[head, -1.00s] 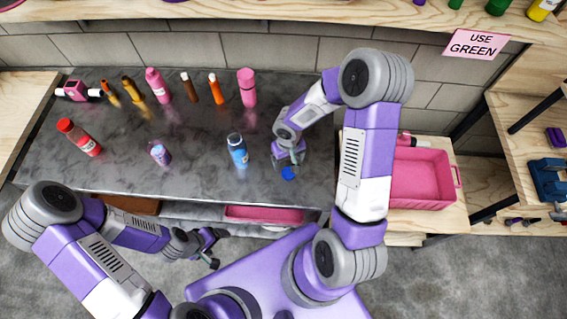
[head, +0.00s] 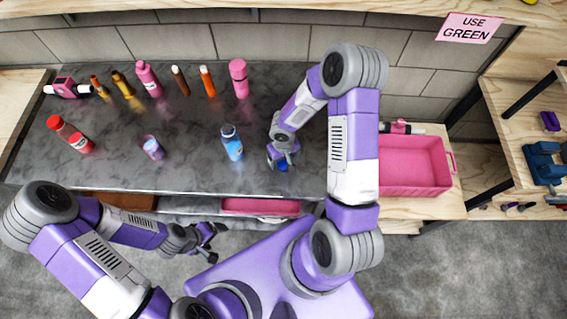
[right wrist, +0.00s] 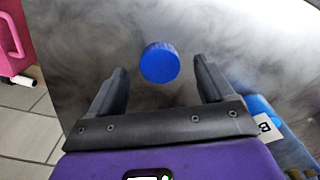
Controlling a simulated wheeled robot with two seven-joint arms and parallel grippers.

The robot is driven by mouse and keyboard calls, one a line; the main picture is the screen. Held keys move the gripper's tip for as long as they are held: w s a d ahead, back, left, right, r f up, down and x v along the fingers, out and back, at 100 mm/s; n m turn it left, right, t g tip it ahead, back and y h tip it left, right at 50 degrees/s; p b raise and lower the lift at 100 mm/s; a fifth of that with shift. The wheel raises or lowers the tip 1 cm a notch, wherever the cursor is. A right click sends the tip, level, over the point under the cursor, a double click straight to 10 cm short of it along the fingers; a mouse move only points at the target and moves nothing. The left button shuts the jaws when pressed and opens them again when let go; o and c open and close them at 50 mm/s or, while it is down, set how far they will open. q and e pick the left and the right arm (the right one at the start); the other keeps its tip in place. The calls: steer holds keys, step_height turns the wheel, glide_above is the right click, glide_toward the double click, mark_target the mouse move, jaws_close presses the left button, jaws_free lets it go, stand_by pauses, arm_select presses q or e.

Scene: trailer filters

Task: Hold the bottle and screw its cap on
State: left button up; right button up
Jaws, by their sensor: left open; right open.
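A blue bottle (head: 231,143) stands upright on the dark counter, left of my right gripper. Part of it also shows at the lower right of the right wrist view (right wrist: 262,115). A round blue cap (right wrist: 161,62) lies on the counter, ahead of and between the open fingers of my right gripper (right wrist: 160,85). In the head view the cap (head: 283,166) is partly hidden under my right gripper (head: 283,160). My left gripper (head: 214,240) is open and empty, in front of the counter's near edge.
A red bottle (head: 70,134) and a small purple container (head: 152,147) stand left of the blue bottle. Several bottles and markers line the back, including a pink bottle (head: 239,79). A pink bin (head: 415,188) is at the right. The counter around the blue bottle is clear.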

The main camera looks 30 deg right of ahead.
mark_target(284, 163)
steer(key=shift+f, duration=0.95)
steer(key=c, duration=1.1)
step_height(284, 163, up, 10)
steer(key=p, duration=0.2)
